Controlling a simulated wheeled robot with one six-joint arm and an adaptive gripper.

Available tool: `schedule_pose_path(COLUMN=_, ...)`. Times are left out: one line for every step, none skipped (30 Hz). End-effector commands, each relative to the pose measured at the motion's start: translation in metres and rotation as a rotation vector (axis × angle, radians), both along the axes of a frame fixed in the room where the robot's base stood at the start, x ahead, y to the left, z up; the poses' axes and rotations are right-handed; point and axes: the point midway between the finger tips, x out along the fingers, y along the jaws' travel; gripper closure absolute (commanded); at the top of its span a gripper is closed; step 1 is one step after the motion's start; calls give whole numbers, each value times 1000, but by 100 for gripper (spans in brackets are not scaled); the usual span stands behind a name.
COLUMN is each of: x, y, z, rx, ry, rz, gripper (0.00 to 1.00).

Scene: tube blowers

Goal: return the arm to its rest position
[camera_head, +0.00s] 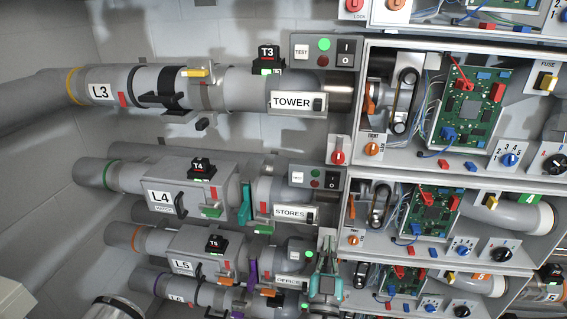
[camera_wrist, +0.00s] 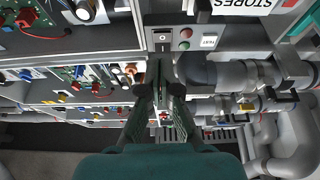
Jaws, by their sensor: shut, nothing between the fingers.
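My gripper (camera_head: 327,247) is low in the middle of the head view, its teal body below and its dark fingers pointing up in the picture. It is in front of the gap between the OFFICE label (camera_head: 289,281) and the lower open control boxes. In the wrist view my gripper (camera_wrist: 160,88) reaches up from its teal base, shut and empty. Behind the fingers is a grey control panel (camera_wrist: 184,40) with a red and a green button. The gripper hides part of the equipment behind it. I cannot tell whether it touches anything.
Grey pipes L3 (camera_head: 133,87), L4 (camera_head: 190,193) and L5 (camera_head: 195,250) run along the left. Open control boxes with a green circuit board (camera_head: 468,108), wires and knobs fill the right. The STORES label (camera_wrist: 242,5) is at the wrist view's top. Bare wall (camera_head: 45,175) shows at left.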

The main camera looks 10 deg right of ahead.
Motion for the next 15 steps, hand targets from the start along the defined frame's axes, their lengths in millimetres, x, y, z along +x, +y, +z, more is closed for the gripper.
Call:
schedule_pose_path(x=-3, y=-1, z=-6, rx=-1, ry=13, rz=2, gripper=100)
schedule_pose_path(x=-6, y=-2, z=-11, rx=-2, ry=25, rz=5, gripper=100)
schedule_pose_path(x=-11, y=-2, z=-19, rx=-3, ry=45, rz=10, gripper=100)
schedule_pose_path(x=-16, y=-3, z=-27, rx=-4, ry=64, rz=16, gripper=100)
schedule_pose_path(x=-22, y=-4, z=-35, rx=-7, ry=86, rz=23, gripper=100)
schedule_pose_path(x=-32, y=-5, z=-48, rx=-9, ry=119, rz=33, gripper=100)
schedule_pose_path(x=-40, y=-6, z=-59, rx=-11, ry=146, rz=42, gripper=100)
schedule_pose_path(x=-49, y=-7, z=-69, rx=-14, ry=173, rz=53, gripper=100)
schedule_pose_path(x=-61, y=-8, z=-82, rx=-14, ry=209, rz=66, gripper=100)
schedule_pose_path(x=-70, y=-8, z=-91, rx=-16, ry=234, rz=78, gripper=100)
schedule_pose_path(x=-80, y=-8, z=-100, rx=-17, ry=258, rz=89, gripper=100)
schedule_pose_path(x=-93, y=-8, z=-111, rx=-19, ry=290, rz=106, gripper=100)
schedule_pose_path(x=-103, y=-8, z=-119, rx=-19, ry=313, rz=117, gripper=100)
schedule_pose_path(x=-113, y=-8, z=-126, rx=-20, ry=334, rz=129, gripper=100)
schedule_pose_path(x=-127, y=-8, z=-136, rx=-23, ry=362, rz=144, gripper=100)
